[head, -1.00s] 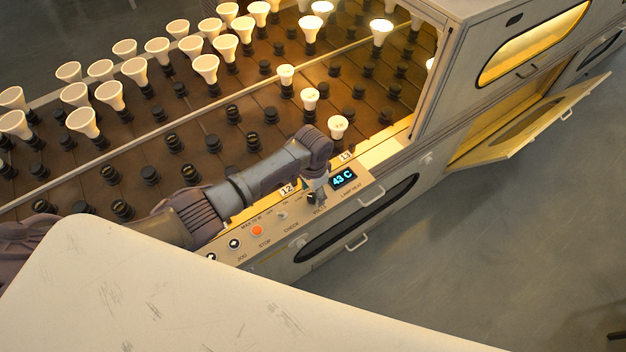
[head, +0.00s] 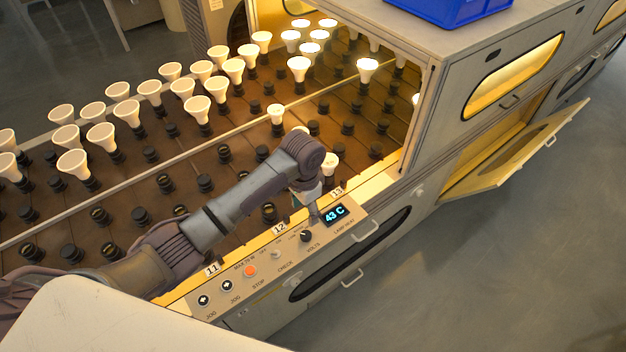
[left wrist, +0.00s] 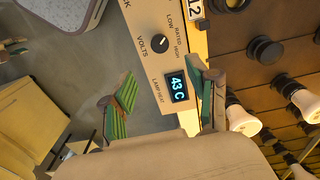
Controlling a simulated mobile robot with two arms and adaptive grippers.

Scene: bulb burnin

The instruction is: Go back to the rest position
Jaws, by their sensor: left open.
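The lamp heat display (head: 335,215) reads 43 C.
Rows of black sockets and white bulbs (head: 128,112) fill the rack behind my left arm; several at the far end are lit. A yellow-lit door (head: 515,160) hangs open on the right. A blue bin (head: 440,8) sits on the cabinet. The floor at right is clear.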

